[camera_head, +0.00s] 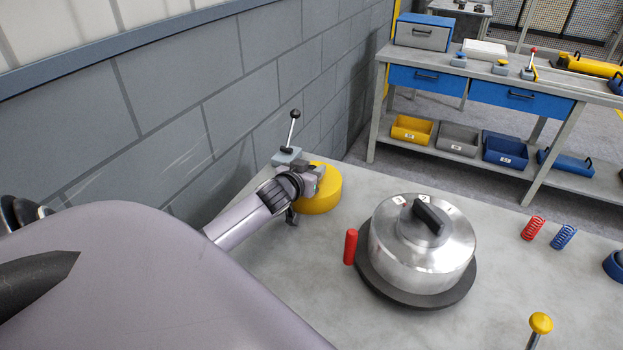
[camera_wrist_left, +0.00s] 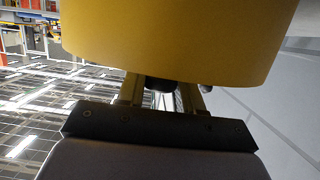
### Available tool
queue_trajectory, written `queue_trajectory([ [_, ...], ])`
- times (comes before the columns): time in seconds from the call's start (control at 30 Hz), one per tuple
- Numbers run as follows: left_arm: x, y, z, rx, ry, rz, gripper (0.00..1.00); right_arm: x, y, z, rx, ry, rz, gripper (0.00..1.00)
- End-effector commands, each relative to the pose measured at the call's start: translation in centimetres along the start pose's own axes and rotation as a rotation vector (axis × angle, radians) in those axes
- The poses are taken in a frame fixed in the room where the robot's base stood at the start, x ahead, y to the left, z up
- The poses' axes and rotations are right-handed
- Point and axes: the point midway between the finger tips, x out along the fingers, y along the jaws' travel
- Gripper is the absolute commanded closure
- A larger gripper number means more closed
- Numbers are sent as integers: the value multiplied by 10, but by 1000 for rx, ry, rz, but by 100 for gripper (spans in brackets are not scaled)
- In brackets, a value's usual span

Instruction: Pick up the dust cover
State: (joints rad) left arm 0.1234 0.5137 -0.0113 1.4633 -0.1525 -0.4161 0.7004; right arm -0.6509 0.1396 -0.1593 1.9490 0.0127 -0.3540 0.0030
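A shiny metal domed cover (camera_head: 420,258) with a black bar handle (camera_head: 428,215) on top sits on a dark round base (camera_head: 372,280) on the bench; I take it as the dust cover. My left gripper (camera_head: 318,178) is well to its left, at a yellow cylinder (camera_head: 322,200). The cylinder (camera_wrist_left: 180,35) fills the top of the left wrist view. It hides the fingertips of my left gripper (camera_wrist_left: 163,95). The fingers stand apart with something dark between them; whether they grip is unclear. My right gripper does not show.
A lever with a black ball (camera_head: 293,128) rises behind the left gripper, near the grey block wall (camera_head: 190,90). A red upright handle (camera_head: 350,246) stands left of the metal cover. Red (camera_head: 532,228) and blue (camera_head: 563,236) springs and a yellow knob (camera_head: 541,323) are to its right.

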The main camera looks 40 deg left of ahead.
Motion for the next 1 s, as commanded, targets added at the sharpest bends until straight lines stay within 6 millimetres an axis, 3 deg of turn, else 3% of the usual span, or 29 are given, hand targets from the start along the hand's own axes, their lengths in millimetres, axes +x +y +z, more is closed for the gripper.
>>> queue_trajectory([
  [0.37,-1,0,-4,0,4,0,100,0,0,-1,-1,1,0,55],
  [0.53,-4,-1,-17,1,5,0,100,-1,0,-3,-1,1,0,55],
  [0.67,-11,0,-38,1,7,1,100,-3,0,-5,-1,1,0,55],
  [1.0,-37,0,-123,2,9,1,100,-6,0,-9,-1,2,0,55],
])
